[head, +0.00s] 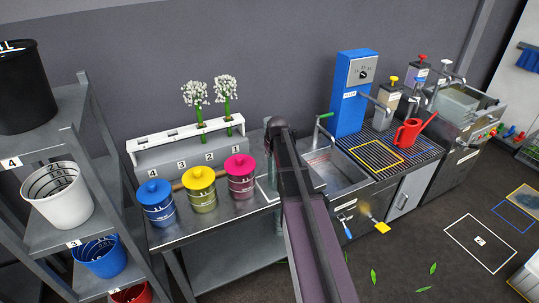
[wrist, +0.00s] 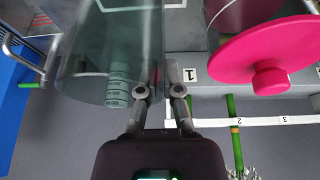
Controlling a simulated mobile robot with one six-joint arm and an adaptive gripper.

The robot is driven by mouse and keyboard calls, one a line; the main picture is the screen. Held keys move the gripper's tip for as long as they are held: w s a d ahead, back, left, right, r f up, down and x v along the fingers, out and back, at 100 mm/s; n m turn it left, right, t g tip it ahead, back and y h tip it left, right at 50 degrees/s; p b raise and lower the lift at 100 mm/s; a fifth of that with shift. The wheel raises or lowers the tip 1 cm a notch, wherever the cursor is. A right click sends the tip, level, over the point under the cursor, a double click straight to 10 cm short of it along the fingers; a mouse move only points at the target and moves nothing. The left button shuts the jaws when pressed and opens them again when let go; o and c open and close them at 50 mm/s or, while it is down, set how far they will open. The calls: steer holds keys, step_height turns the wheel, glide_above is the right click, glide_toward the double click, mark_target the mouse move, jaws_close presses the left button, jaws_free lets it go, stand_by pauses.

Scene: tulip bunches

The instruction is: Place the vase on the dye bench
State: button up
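The vase (wrist: 100,45) is a clear, teal-tinted glass cylinder that fills the upper left of the wrist view. In the head view a strip of its glass (head: 267,155) shows beside my arm, which hides the rest. My gripper (wrist: 160,78) has its fingers close together at the vase's side, with the glass wall between them; it looks shut on that wall. In the head view the fingertips are hidden behind my arm. The dye bench (head: 228,218) is the grey metal table with numbered places. The vase is over or at its right end; I cannot tell whether it touches the top.
Pink (head: 240,175), yellow (head: 201,190) and blue (head: 157,204) lidded jars stand on the bench, the pink one close to the vase. A white rack (head: 185,137) holds two white flowers behind. A sink (head: 338,170) lies right; a bucket shelf (head: 60,240) stands left.

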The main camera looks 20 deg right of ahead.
steer(key=o, duration=0.3)
steer(key=shift+r, duration=0.15)
steer(key=p+v, duration=1.1)
steer(key=v, duration=0.1)
stand_by(0.6)
steer(key=shift+a, duration=0.1)
stand_by(0.6)
steer(key=s+a+f+g, duration=0.1)
steer(key=s+a+g, duration=0.3)
steer(key=s+a, duration=1.6)
steer(key=shift+s+a+f+g, duration=0.15)
steer(key=shift+s+a+g, duration=0.15)
steer(key=shift+s+a, duration=0.1)
